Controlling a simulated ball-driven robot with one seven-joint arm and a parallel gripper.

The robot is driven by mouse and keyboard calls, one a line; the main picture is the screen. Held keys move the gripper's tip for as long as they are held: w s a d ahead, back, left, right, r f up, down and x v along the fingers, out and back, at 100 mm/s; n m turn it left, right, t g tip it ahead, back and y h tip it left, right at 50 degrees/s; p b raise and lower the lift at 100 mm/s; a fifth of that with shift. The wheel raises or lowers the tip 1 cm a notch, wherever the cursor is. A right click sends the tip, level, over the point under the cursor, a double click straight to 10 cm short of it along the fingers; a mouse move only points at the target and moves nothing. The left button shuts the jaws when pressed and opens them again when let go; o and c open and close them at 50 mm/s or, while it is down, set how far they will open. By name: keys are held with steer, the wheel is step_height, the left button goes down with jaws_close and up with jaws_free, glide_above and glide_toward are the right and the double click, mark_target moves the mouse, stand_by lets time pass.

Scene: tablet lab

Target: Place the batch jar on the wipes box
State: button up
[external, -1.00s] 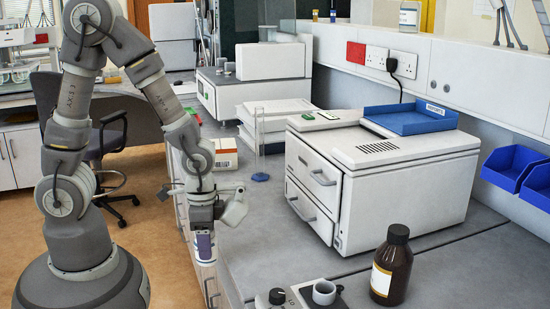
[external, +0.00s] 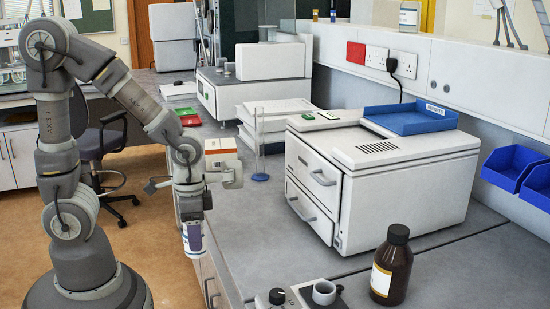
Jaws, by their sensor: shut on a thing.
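My gripper (external: 191,222) points down beside the left edge of the bench and is shut on a small jar with a purple-and-white label (external: 193,240). I take this to be the batch jar; it hangs upright in the air, and its top is hidden by the fingers. A white and orange box (external: 220,146), likely the wipes box, lies on the bench farther back, behind my wrist. My wrist parts hide some of it, and its label is too small to read.
A clear cylinder on a blue base (external: 260,177) stands right of the box. A large white instrument (external: 370,190) fills the bench centre. A brown bottle (external: 391,268) stands at the front right. Red and green trays (external: 187,116) lie at the back left.

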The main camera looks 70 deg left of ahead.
steer(key=w+a+r+n+p, duration=0.5)
steer(key=a+p, duration=0.1)
steer(key=a, duration=0.4)
steer(key=w+a+r+n+p, duration=0.4)
steer(key=w+a+n+p, duration=0.15)
steer(key=a, duration=0.45)
steer(key=s+a+r+n+p, duration=0.1)
steer(key=s+a+n+p, duration=0.25)
steer(key=a, duration=0.75)
steer(key=s+a+r+n+p, duration=0.15)
steer(key=a+n+p, duration=0.25)
steer(key=a, duration=0.7)
glide_toward(214, 147)
steer(key=shift+s+d+f, duration=0.1)
steer(key=shift+d+f, duration=0.1)
steer(key=shift+d, duration=0.05)
step_height(214, 147, down, 4)
steer(key=shift+a+r, duration=0.15)
steer(key=shift+r, duration=0.05)
